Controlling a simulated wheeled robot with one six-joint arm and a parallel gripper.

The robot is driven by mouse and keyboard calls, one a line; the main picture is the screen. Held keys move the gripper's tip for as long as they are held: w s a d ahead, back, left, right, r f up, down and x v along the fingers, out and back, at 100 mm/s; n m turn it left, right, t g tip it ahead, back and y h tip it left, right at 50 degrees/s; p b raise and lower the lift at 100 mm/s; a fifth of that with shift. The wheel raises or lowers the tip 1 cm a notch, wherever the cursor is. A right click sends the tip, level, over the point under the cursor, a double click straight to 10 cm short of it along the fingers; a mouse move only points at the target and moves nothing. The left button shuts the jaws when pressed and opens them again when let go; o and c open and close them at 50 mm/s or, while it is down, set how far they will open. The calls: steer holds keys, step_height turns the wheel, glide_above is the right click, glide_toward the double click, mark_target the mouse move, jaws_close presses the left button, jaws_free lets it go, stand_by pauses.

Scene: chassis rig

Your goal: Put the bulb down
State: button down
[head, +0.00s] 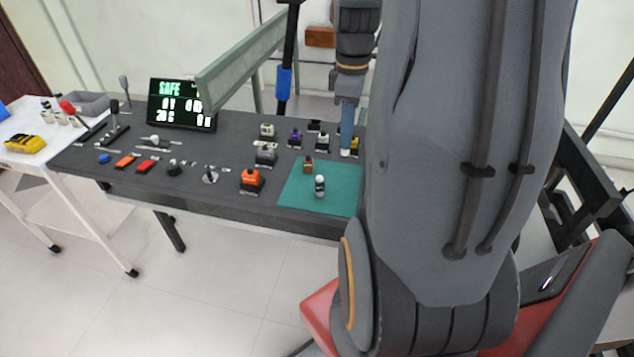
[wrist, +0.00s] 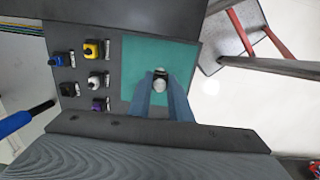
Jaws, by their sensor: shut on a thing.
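My gripper (head: 347,147) hangs with its fingers pointing down near the back right of the green mat (head: 338,203). In the wrist view my gripper (wrist: 160,86) is shut on the small pale bulb (wrist: 160,84), which shows at its fingertips with the green mat (wrist: 138,50) behind it. A dark part shows just beyond the pale globe. I cannot tell how far the bulb is above the mat. On the mat stand a small brown item (head: 308,165) and a small black-and-white item (head: 319,187).
Several small connector blocks, including a purple one (head: 296,137), stand behind the mat. An orange block (head: 251,180) stands left of it. A lit display (head: 181,104) stands at the back left of the dark bench (head: 215,150). The mat's front right is bare.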

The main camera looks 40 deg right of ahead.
steer(key=shift+w+f, duration=0.15)
steer(key=shift+f, duration=0.7)
steer(key=p, duration=0.1)
glide_above(343, 187)
step_height(343, 187, down, 10)
steer(key=shift+r, duration=0.1)
steer(key=c, duration=1.7)
jaws_free()
steer(key=shift+o, duration=0.4)
step_height(343, 187, up, 12)
steer(key=shift+r+b, duration=0.1)
steer(key=shift+b, duration=0.85)
steer(key=s+a+f+m, duration=0.1)
steer(key=a+m, duration=0.3)
steer(key=a, duration=0.8)
steer(key=s+a+f+m+t, duration=0.1)
steer(key=a+f+m, duration=0.3)
steer(key=a, duration=0.8)
steer(key=shift+s+a, duration=0.15)
steer(key=shift+a, duration=0.1)
